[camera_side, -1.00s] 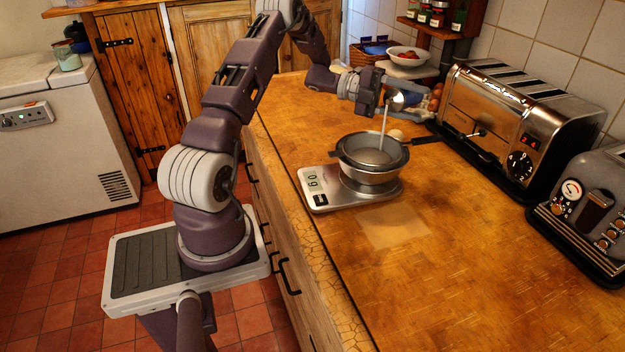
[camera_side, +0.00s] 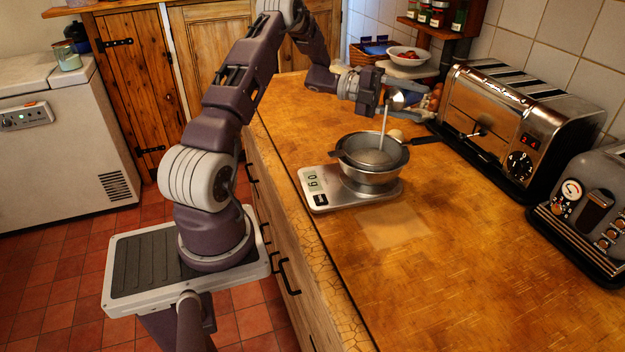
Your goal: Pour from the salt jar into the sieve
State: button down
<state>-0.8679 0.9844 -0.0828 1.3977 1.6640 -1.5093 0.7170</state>
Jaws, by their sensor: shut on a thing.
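The salt jar (camera_side: 397,100) is tipped over above the sieve, its round bright end showing between the fingers. My gripper (camera_side: 404,103) is shut on it, and the fingers hide part of the jar. A thin white stream falls from the jar into the sieve. The sieve (camera_side: 347,142) has a dark handle to the right and rests over a metal bowl (camera_side: 372,178). A pale heap lies in the sieve.
A chrome toaster (camera_side: 520,120) and a second grey appliance (camera_side: 590,215) stand at the right. Eggs (camera_side: 433,100), a bowl of red items (camera_side: 408,54) and a spice shelf (camera_side: 440,25) are behind. The front of the worktop (camera_side: 480,280) is clear.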

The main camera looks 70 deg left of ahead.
jog(key=shift+r, duration=0.1)
dwell(1.1)
dwell(4.0)
jog(key=shift+f+n+g, duration=0.4)
jog(key=shift+f+n, duration=0.25)
jog(key=shift+n, duration=0.25)
jog(key=n+g, duration=0.1)
jog(key=n, duration=0.1)
jog(key=w+n+g, duration=0.1)
jog(key=n, duration=0.1)
jog(key=w+a+n+g, duration=0.1)
jog(key=n, duration=0.1)
jog(key=shift+w+r+g+y, duration=0.1)
jog(key=shift+r+g+y, duration=0.15)
jog(key=shift+g+y, duration=0.05)
jog(key=n+g, duration=0.1)
jog(key=w+r+n+g, duration=0.1)
jog(key=n, duration=0.1)
jog(key=w+a+n+h, duration=0.1)
jog(key=shift+w+r+n+g, duration=0.1)
jog(key=shift+r+n+g, duration=0.2)
jog(key=shift+g, duration=0.1)
